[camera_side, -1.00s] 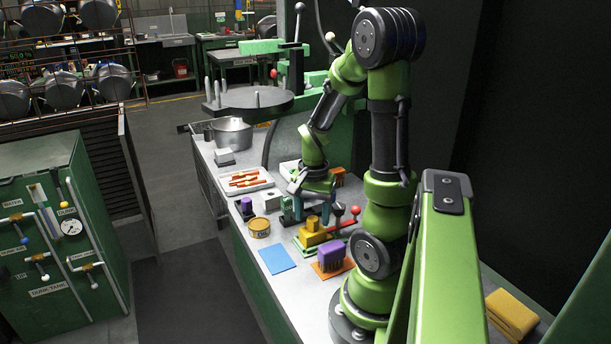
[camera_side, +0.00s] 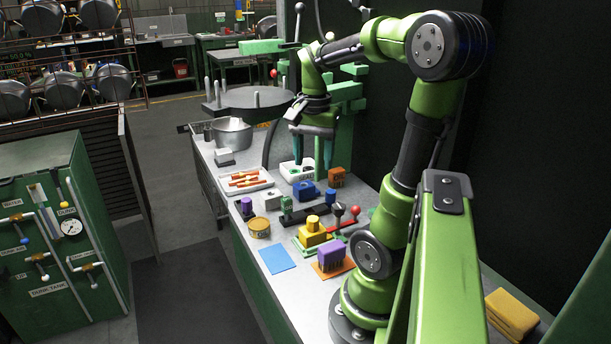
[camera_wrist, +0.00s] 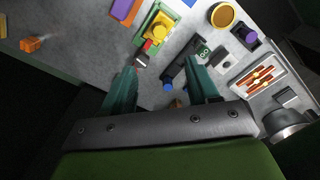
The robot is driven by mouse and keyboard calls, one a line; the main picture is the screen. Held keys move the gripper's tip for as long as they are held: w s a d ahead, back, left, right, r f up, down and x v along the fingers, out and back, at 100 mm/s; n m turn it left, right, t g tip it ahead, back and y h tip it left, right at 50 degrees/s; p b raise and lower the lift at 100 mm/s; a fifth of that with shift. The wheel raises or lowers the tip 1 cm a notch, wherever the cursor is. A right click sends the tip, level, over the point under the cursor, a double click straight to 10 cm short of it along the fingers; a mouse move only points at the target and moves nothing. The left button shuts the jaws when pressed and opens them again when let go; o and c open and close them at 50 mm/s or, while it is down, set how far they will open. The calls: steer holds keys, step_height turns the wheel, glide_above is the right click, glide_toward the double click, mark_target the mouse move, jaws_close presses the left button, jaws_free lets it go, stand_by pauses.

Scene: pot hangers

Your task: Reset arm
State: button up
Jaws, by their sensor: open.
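My gripper (camera_side: 312,160) is open and empty, raised above the back part of the grey bench in the side view. Its two teal fingers point down, well apart, near a white block (camera_side: 296,172) and a blue block (camera_side: 306,190). In the wrist view, the gripper (camera_wrist: 161,72) shows both fingers spread, with bench surface visible between them. My arm is bent, with its elbow high at the right.
A green machine stands behind the gripper.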

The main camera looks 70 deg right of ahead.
steer(key=w+a+r+n+t+y, duration=0.1)
steer(key=w+a+n+t, duration=0.2)
steer(key=a+n, duration=0.4)
steer(key=w+a+n+t+y, duration=0.1)
steer(key=w+a+n+t, duration=0.2)
steer(key=a+n, duration=0.4)
steer(key=a+t, duration=0.1)
steer(key=a, duration=0.8)
steer(key=shift+r, duration=0.4)
